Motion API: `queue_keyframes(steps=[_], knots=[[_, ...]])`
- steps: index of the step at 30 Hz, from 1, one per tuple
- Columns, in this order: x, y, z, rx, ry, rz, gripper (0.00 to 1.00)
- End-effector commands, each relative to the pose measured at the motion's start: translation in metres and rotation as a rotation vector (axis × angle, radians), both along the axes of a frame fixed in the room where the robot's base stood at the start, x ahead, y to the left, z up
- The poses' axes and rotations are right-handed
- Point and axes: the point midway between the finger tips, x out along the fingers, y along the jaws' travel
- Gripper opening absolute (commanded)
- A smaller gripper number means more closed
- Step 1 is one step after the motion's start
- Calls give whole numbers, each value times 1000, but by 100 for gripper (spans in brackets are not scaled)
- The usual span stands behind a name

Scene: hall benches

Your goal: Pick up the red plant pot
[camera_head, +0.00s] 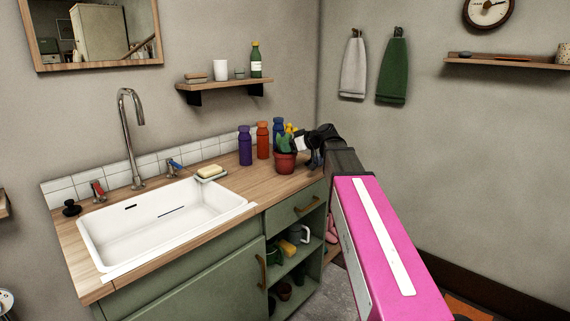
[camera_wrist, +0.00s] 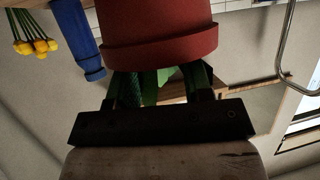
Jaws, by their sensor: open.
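The red plant pot (camera_head: 285,163) stands upright on the right end of the wooden counter, with a green plant in it. My gripper (camera_head: 306,147) is just right of the plant, above the pot's rim, and partly overlaps it in the head view. In the wrist view the red pot (camera_wrist: 158,28) fills the top middle, appearing upside down, with green leaves below its rim. My gripper (camera_wrist: 160,84) is open there, its fingers at either side of the leaves. I cannot tell whether the fingers touch the plant.
Purple (camera_head: 245,146), orange (camera_head: 263,141) and blue (camera_head: 278,128) bottles stand left of and behind the pot. Yellow flowers (camera_wrist: 35,46) are close by. A white sink (camera_head: 165,217) and a tall tap (camera_head: 130,130) lie to the left. Open shelves (camera_head: 291,262) sit under the counter.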

Motion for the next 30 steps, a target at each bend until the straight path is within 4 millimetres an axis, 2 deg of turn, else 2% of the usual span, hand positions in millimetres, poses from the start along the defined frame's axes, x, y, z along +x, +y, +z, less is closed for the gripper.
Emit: queue_keyframes(steps=[6,14,18,30], knots=[[17,23,-11,0,0,1,46],[18,26,-12,0,0,0,46],[18,26,-12,0,0,0,1],[18,26,-10,1,-1,0,0]])
